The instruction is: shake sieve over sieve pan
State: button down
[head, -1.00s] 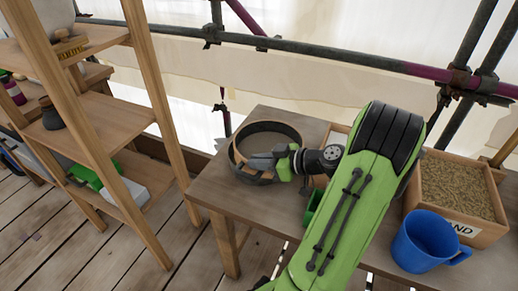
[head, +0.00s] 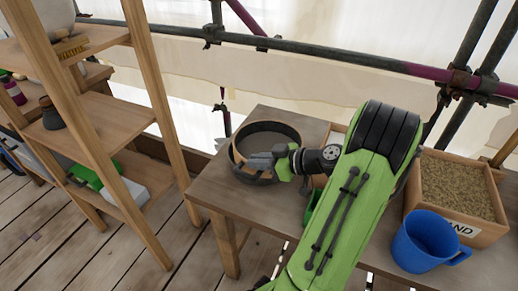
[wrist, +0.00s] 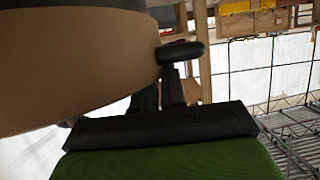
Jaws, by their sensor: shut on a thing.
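The sieve (head: 294,131) is a round wooden hoop with a dark inside, at the left end of the wooden table in the head view. My gripper (head: 264,163) is at the sieve's near side and is shut on it. In the wrist view the sieve's curved tan wall (wrist: 75,65) fills the upper left, and my gripper (wrist: 172,85) is close against a dark knob-like part beside that wall. I cannot make out a separate sieve pan; whatever lies under the sieve is hidden by the hoop and my gripper. I cannot tell what is inside the sieve.
A blue mug (head: 425,243) and a wooden box of sand (head: 458,186) stand at the right of the table (head: 225,185). A green object (head: 312,205) is partly hidden by my arm. A wooden shelf (head: 95,125) is on the left. Scaffold poles (head: 330,58) run behind.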

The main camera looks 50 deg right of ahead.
aim_at(244, 159)
jog(key=w, duration=0.1)
jog(key=w+a, duration=0.1)
jog(key=w, duration=0.2)
jog(key=shift+w+a+f, duration=0.15)
jog(key=shift+a+f, duration=0.05)
jog(key=shift+f, duration=0.05)
jog(key=shift+s+d, duration=0.2)
jog(key=shift+s, duration=0.4)
jog(key=shift+s+d, duration=0.2)
jog(key=shift+s, duration=0.4)
jog(key=c, duration=1.1)
grip_release()
jog(key=shift+w+d, duration=0.1)
jog(key=shift+w, duration=0.05)
jog(key=v, duration=1.2)
jog(key=shift+r, duration=0.1)
